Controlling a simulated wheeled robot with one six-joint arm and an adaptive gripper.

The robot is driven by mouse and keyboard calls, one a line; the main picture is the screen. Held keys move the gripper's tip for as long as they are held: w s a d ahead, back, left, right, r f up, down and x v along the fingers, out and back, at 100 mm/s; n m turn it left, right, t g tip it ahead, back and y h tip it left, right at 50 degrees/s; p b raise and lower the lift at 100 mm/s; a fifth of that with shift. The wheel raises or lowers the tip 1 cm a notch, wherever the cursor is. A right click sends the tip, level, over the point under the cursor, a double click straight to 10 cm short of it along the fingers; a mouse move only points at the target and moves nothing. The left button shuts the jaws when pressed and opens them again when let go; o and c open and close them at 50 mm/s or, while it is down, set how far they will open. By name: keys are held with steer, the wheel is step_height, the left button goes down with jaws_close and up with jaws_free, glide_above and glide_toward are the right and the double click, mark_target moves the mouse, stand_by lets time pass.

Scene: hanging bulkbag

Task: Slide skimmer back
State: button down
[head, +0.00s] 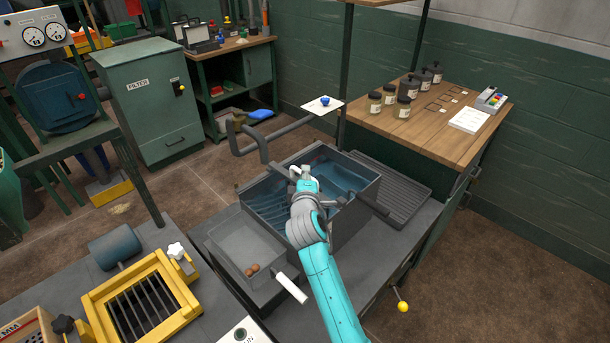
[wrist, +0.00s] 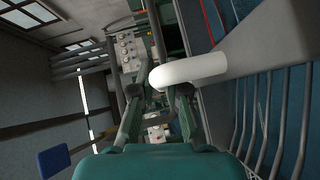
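A grey tank (head: 365,187) with a blue interior stands in the middle of the head view. My gripper (head: 303,174) is over it, near its left part. In the wrist view, what looks like the skimmer is a grey plate (wrist: 262,38) with a rounded white handle (wrist: 190,70). The handle's end lies across the fingertip area of my gripper (wrist: 158,92). The fingers stand apart with a gap between them. I cannot tell whether they touch the handle. In the head view my arm and gripper hide much of the skimmer.
A clear tray (head: 232,238) with brown balls and a white handle (head: 290,288) sits left of the tank. A ribbed grey board (head: 402,192) is to its right. A bent grey pipe (head: 283,130) rises behind. A yellow-framed grate (head: 140,308) is at lower left.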

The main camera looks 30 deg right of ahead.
steer(key=shift+d, duration=0.1)
steer(key=w+d, duration=0.3)
steer(key=d, duration=0.7)
steer(key=w+d, duration=0.3)
steer(key=d, duration=0.7)
steer(key=shift+w+d, duration=0.35)
steer(key=shift+w, duration=0.05)
steer(key=shift+d, duration=0.1)
steer(key=c, duration=1.2)
jaws_free()
steer(key=shift+d, duration=0.1)
steer(key=v, duration=1.2)
